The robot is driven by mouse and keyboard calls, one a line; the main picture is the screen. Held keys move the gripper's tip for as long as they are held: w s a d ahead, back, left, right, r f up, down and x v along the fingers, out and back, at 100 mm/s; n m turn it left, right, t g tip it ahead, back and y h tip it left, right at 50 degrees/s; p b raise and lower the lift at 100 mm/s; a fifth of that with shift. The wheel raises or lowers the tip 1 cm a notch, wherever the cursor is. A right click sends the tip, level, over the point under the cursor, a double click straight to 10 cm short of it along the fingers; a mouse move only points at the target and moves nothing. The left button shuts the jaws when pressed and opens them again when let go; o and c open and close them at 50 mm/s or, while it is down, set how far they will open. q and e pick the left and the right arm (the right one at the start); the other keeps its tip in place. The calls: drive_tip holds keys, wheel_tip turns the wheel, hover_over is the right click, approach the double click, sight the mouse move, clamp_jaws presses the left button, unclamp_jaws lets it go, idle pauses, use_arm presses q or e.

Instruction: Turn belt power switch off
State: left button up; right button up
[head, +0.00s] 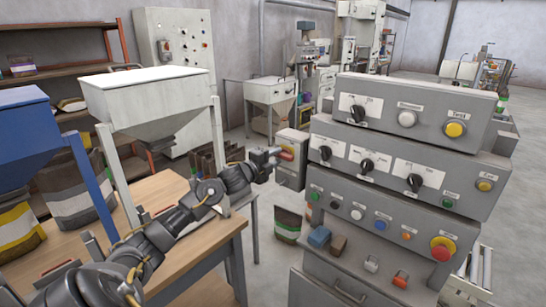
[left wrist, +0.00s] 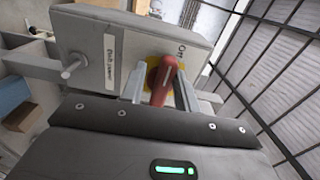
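The belt power switch box (head: 291,172) is a grey box left of the big control console in the head view. In the left wrist view its pale face (left wrist: 90,45) carries a "Belt power" label and an "On" label. A red switch handle (left wrist: 162,82) sits on a yellow plate (left wrist: 153,72); the handle also shows in the head view (head: 286,154). My left gripper (left wrist: 160,90) is open, with one finger on each side of the red handle. A gap shows on the left finger's side; contact on the right side is unclear. My right gripper is out of view.
A grey control console (head: 400,160) with knobs and buttons stands close to the right. A wooden table (head: 165,200) lies under my left arm. White (head: 150,95) and blue (head: 30,125) hoppers stand at the left. A dark bag (head: 288,224) stands on the floor below the box.

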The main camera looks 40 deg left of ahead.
use_arm(q)
drive_tip(key=shift+o, duration=0.6)
drive_tip(key=shift+r, duration=0.25)
drive_tip(key=shift+w, duration=0.1)
drive_tip(key=shift+a, duration=0.1)
drive_tip(key=shift+s+f, duration=0.1)
drive_tip(key=shift+s, duration=0.25)
drive_tip(key=s+b, duration=0.3)
drive_tip(key=s, duration=0.7)
